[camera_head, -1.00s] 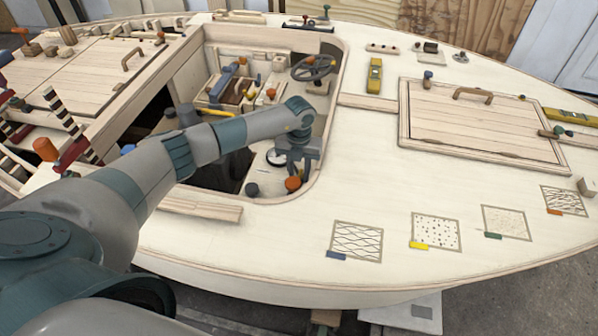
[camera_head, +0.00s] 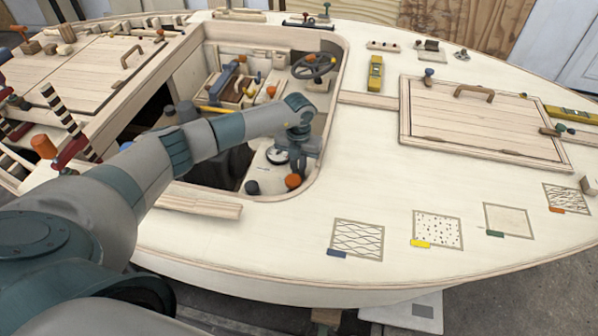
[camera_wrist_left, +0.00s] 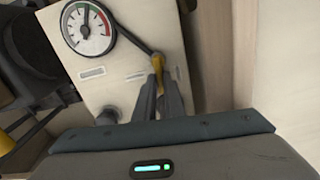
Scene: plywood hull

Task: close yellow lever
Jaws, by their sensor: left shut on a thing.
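The yellow lever grip (camera_wrist_left: 158,63) shows in the left wrist view, at the end of a dark arm (camera_wrist_left: 133,39) that slants down from beside a round gauge (camera_wrist_left: 87,27). My left gripper (camera_wrist_left: 159,80) is shut on this yellow grip, with its two fingers close together around it. In the head view my left arm reaches over the open cockpit, and the gripper (camera_head: 301,155) points down at its right side, near the gauge (camera_head: 277,155). The lever is hidden there. My right gripper does not show in either view.
An orange knob (camera_head: 293,181) and a dark knob (camera_head: 252,187) stand on the panel near my gripper. A steering wheel (camera_head: 314,66) is behind it. The cockpit walls surround the gripper. The deck to the right has a closed hatch (camera_head: 480,125).

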